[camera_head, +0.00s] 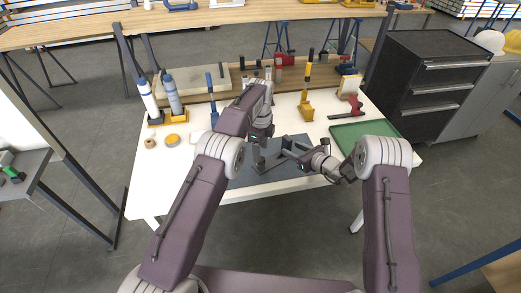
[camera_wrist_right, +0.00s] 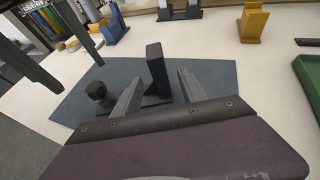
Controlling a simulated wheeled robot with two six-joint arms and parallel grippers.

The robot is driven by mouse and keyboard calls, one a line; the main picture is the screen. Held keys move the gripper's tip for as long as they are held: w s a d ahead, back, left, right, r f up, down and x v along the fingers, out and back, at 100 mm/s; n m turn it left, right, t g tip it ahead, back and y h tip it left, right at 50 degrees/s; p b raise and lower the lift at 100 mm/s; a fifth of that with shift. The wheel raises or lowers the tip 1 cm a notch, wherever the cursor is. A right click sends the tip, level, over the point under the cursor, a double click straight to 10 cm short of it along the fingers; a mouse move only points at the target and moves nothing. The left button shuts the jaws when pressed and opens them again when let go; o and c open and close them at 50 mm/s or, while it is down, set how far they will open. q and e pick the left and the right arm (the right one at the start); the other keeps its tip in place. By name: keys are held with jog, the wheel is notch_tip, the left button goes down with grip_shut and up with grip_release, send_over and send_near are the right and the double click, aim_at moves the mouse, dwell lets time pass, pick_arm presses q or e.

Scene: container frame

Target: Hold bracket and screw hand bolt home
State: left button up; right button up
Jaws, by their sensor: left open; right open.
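A dark bracket (camera_wrist_right: 157,70) with an upright plate stands on the dark grey mat (camera_wrist_right: 215,80) in the right wrist view. My right gripper (camera_wrist_right: 158,92) is open, with its fingers on either side of the bracket; contact cannot be told. A dark round-headed piece, likely the hand bolt (camera_wrist_right: 97,91), stands just left of the left finger. In the head view my right gripper (camera_head: 292,151) reaches in low from the right over the mat (camera_head: 245,178). My left gripper (camera_head: 258,160) is open and points down over the mat, left of the right gripper. The bracket is hard to separate from the fingers there.
A green tray (camera_head: 365,133) lies at the table's right. The white table's front left (camera_head: 150,190) is clear.

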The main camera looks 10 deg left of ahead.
pick_arm(q)
jog(key=shift+f, duration=0.15)
pick_arm(e)
jog(key=shift+v, duration=1.95)
